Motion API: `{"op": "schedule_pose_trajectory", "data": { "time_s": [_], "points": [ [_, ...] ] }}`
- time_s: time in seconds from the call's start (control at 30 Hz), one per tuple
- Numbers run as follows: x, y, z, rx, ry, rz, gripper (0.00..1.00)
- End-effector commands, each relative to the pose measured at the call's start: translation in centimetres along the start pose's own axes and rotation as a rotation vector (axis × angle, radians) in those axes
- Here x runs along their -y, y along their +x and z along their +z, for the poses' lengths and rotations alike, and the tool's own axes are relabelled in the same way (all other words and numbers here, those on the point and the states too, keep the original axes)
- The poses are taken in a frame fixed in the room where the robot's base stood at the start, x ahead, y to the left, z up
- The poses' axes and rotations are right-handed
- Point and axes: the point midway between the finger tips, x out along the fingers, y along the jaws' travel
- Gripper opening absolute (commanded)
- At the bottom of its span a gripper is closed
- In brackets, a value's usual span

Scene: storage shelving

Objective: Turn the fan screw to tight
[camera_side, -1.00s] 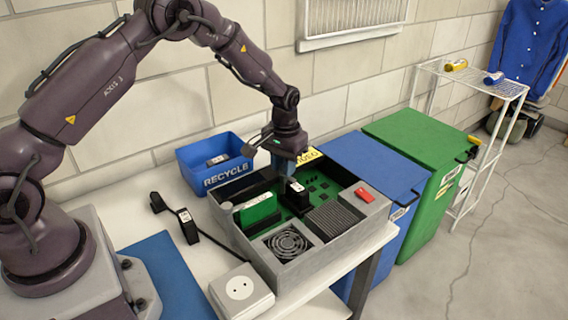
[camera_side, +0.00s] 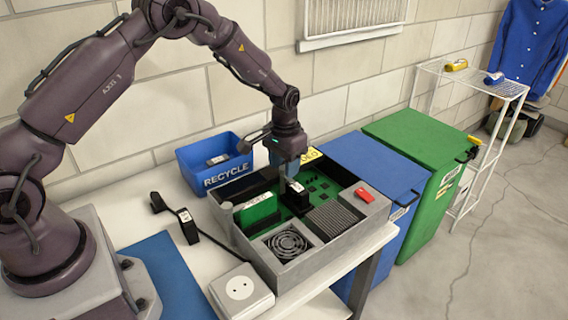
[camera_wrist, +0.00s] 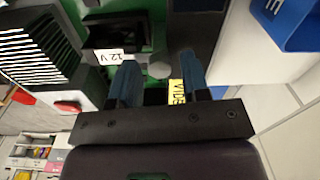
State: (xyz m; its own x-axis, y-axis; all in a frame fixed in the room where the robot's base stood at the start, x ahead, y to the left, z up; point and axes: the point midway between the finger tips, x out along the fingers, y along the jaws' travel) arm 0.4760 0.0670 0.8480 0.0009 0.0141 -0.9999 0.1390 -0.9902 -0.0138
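The fan (camera_side: 287,243) sits in the front corner of the open grey computer case (camera_side: 330,255). A fan screw is too small to make out. My gripper (camera_side: 290,180) points down over the back of the case, behind the fan and near the black 12 V block (camera_side: 292,203). The 12 V block (camera_wrist: 112,38) shows beyond the left finger. The fan is not seen in the wrist view.
A green card (camera_side: 258,213), a finned heatsink (camera_side: 333,218) and a red part (camera_side: 364,195) are in the case. Blue (camera_side: 370,160) and green (camera_side: 420,140) bins stand right.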

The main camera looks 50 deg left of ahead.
Motion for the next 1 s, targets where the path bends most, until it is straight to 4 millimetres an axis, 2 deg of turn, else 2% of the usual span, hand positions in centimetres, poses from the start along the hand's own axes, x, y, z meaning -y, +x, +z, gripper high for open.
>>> {"op": "schedule_pose_trajectory", "data": {
  "time_s": [0.3,0.43,0.57,0.8,1.0],
  "points": [
    [0.0,0.0,0.1,0.002,-0.001,0.0,0.5],
    [0.0,-1.0,0.0,0.0,-0.001,0.001,0.5],
    [0.0,-3.4,-0.1,-0.004,-0.001,0.001,0.5],
    [0.0,-8.8,0.0,-0.003,-0.001,0.0,0.5],
    [0.0,-11.8,0.0,-0.002,0.0,0.0,0.5]
  ]
}}
